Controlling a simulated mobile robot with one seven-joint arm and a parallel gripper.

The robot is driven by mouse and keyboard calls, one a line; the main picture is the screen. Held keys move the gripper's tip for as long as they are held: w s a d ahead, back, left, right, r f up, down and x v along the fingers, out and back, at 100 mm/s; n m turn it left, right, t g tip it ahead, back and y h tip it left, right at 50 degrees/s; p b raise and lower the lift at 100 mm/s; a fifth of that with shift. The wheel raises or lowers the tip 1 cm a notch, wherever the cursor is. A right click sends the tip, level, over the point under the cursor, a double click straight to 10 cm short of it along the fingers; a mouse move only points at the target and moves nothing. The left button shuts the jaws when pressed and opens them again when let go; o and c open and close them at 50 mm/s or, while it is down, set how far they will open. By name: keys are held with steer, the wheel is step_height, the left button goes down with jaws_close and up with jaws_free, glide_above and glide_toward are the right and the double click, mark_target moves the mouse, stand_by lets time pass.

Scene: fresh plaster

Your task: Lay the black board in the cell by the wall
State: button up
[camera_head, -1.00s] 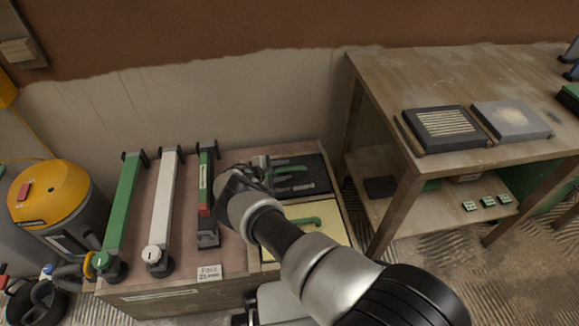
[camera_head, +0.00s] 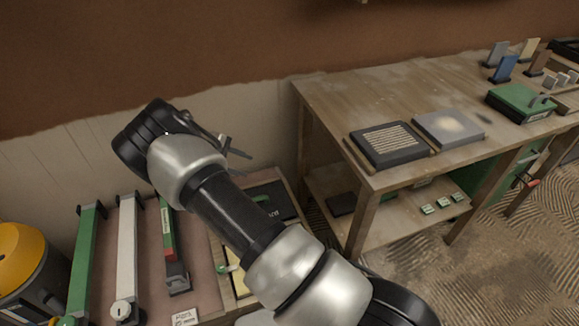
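The black board (camera_head: 279,196) lies in the rear cell of the low box, next to the wall. Its green handle (camera_head: 260,213) shows only in part behind my arm. It looks flat, but its left side is hidden, so I cannot tell how fully it is seated. The cell's right rim shows beside it. My gripper (camera_head: 238,148) is raised above and left of the board, in front of the wall. Its fingers point right, are apart, and nothing shows between them.
A yellow board (camera_head: 239,283) lies in the front cell, mostly hidden by my arm. Long green (camera_head: 86,254) and white (camera_head: 126,250) tools lie at left. A wooden table (camera_head: 345,96) on the right holds a striped dark board (camera_head: 388,143) and a grey board (camera_head: 447,127).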

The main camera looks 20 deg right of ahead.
steer(key=s+d+r+m+y, duration=0.1)
steer(key=s+r+m+y, duration=0.1)
steer(key=s+r, duration=0.5)
steer(key=s+d+r+m+y, duration=0.2)
steer(key=s+r, duration=0.2)
steer(key=r, duration=0.7)
steer(key=s+d+r+m+y, duration=0.1)
steer(key=s+r+m+y, duration=0.1)
steer(key=s+r, duration=0.5)
steer(key=s+r+t, duration=0.1)
steer(key=s+r, duration=0.2)
steer(key=s, duration=0.4)
steer(key=s+a+r+m+y, duration=0.1)
steer(key=s+r, duration=0.2)
steer(key=s, duration=0.4)
steer(key=s+r+t+y, duration=0.1)
steer(key=s+r, duration=0.1)
steer(key=s, duration=0.4)
steer(key=shift+s+a+r+m+t, duration=0.15)
steer(key=shift+s+r+m+t, duration=0.15)
steer(key=shift+s+r+m, duration=0.1)
steer(key=shift+r, duration=0.1)
step_height(320, 180, up, 23)
steer(key=p, duration=2.3)
